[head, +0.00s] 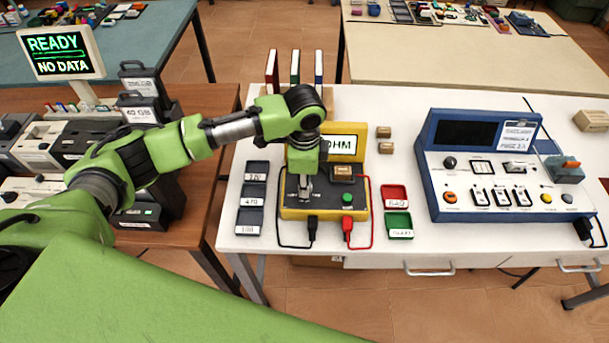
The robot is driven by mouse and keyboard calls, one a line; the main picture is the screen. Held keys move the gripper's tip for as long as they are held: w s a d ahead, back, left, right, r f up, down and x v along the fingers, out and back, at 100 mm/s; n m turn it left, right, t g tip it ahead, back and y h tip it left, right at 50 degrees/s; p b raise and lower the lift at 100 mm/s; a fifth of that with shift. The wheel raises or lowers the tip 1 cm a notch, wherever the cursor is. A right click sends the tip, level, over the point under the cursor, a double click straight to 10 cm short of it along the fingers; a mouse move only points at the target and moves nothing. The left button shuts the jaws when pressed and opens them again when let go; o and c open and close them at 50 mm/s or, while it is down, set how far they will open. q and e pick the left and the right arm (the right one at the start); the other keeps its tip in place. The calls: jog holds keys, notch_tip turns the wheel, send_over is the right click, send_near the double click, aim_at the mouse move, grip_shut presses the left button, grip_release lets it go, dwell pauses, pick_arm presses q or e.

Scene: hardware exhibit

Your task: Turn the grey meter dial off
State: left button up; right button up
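The yellow meter (353,212) with a black top panel stands on the white table, with a display reading "OHM" (343,144) at its back. My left gripper (304,192) points down over the left part of the meter's panel. Its fingertips are at or just above the panel, and they cover the spot beneath them. I cannot make out the grey dial; it may be hidden under the gripper. Whether the fingers are open or shut is too small to tell. A green button (348,198) is on the panel's right side. My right gripper is not in view.
Black and red plugs with cables sit at the meter's front edge. Dark trays (249,222) lie to the left; a red tray (394,191) and a green tray (399,232) lie to the right. A blue console (430,190) stands farther right. Three upright coloured pieces stand behind.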

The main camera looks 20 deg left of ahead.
pick_arm(q)
jog(key=n+p, duration=0.2)
jog(key=p, duration=0.1)
jog(key=n+p, duration=0.3)
jog(key=shift+s+d+r+p, duration=0.1)
jog(key=shift+s+r+p, duration=0.1)
jog(key=shift+p, duration=0.2)
jog(key=shift+w+f+n+p, duration=0.1)
jog(key=shift+f+n+p, duration=0.1)
jog(key=shift+n+p, duration=1.05)
jog(key=o, duration=1.1)
